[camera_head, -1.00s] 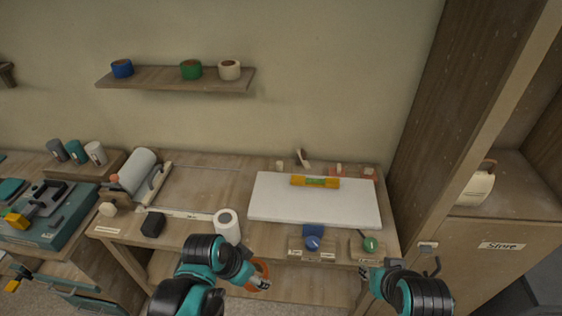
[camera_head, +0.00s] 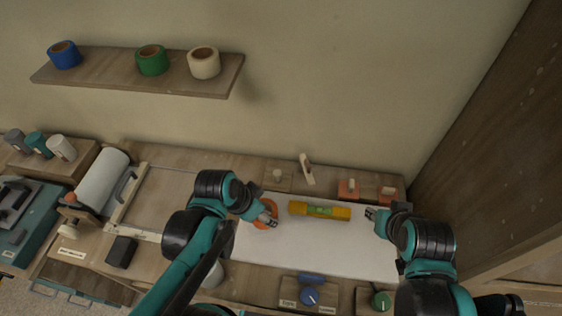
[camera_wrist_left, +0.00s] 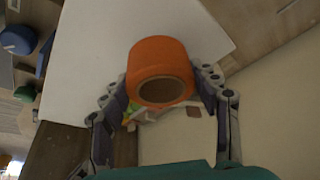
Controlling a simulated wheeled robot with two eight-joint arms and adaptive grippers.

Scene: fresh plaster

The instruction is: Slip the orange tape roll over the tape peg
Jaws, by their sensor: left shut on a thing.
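The orange tape roll (camera_head: 262,208) is held over the back left part of the white board. In the left wrist view the roll (camera_wrist_left: 158,52) sits between both fingers, its hole partly turned to the camera. My left gripper (camera_head: 270,216) is shut on it. A short pale peg (camera_head: 277,174) stands on a square wooden base at the back of the bench, behind the roll and apart from it; it looks like the tape peg. My right gripper (camera_head: 371,213) is over the board's right side; its fingers are too small to judge.
A yellow level (camera_head: 320,210) lies on the white board (camera_head: 340,250), right of the roll. A tilted wooden piece (camera_head: 307,170) and two reddish blocks (camera_head: 348,188) stand along the back. Blue, green and cream rolls sit on the wall shelf (camera_head: 120,82).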

